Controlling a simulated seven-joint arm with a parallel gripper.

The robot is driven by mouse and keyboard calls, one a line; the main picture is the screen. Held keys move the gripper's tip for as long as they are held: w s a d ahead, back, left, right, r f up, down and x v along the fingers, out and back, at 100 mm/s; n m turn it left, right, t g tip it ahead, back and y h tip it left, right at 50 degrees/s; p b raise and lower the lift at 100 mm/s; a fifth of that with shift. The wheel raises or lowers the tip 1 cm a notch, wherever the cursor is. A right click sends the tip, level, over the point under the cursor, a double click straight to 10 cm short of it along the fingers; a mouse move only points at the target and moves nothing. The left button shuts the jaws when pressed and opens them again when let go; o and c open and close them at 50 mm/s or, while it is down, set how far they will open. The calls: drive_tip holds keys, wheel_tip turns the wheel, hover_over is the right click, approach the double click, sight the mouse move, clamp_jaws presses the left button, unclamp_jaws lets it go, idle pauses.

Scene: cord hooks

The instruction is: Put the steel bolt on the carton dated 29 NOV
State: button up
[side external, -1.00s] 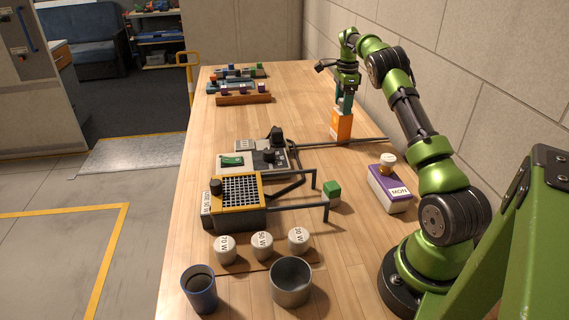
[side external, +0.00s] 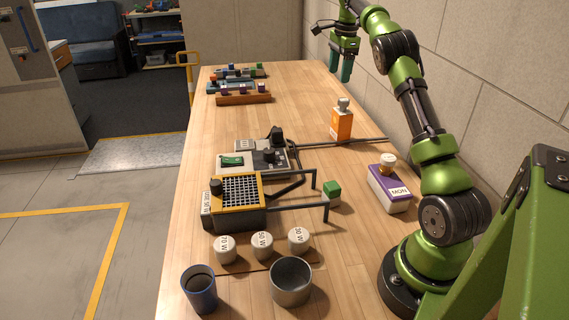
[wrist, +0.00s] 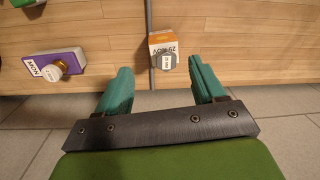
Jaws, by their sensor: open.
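The orange carton (side external: 341,126) stands upright near the wall side of the table. Its white face reads 29 NOV in the wrist view (wrist: 163,38). The grey steel bolt (side external: 343,104) stands on top of this carton; its labelled end shows in the wrist view (wrist: 168,63). My gripper (side external: 340,76) is open and empty, above and beyond the carton, apart from the bolt. In the wrist view its teal fingers (wrist: 160,66) are spread wide.
A purple carton (side external: 389,190) marked NOV carries a brass-coloured piece with a pale top (side external: 388,160). A green cube (side external: 332,193), a grid-topped box (side external: 238,205), several white weights (side external: 262,246) and two cups (side external: 291,282) stand nearer. A thin bar lies beside the orange carton.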

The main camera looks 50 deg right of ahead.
drive_tip(key=s+a+r+n+t, duration=0.15)
drive_tip(key=a+r+n, duration=0.3)
drive_tip(key=a, duration=0.65)
drive_tip(key=s+a+r+n+t, duration=0.15)
drive_tip(key=a+r+n, duration=0.35)
drive_tip(key=a, duration=0.7)
drive_tip(key=s+a+f+n+t+y, duration=0.1)
drive_tip(key=s+a+f+n, duration=0.3)
drive_tip(key=s+a, duration=0.3)
drive_tip(key=s+a+f+n+t+y, duration=0.1)
drive_tip(key=s+a+f+n+t, duration=0.1)
drive_tip(key=s+a+f+n, duration=0.2)
drive_tip(key=s+a+n, duration=0.3)
drive_tip(key=a, duration=0.4)
drive_tip(key=shift+s+a+f, duration=0.25)
drive_tip(key=shift+s+f, duration=0.05)
drive_tip(key=shift+f, duration=0.1)
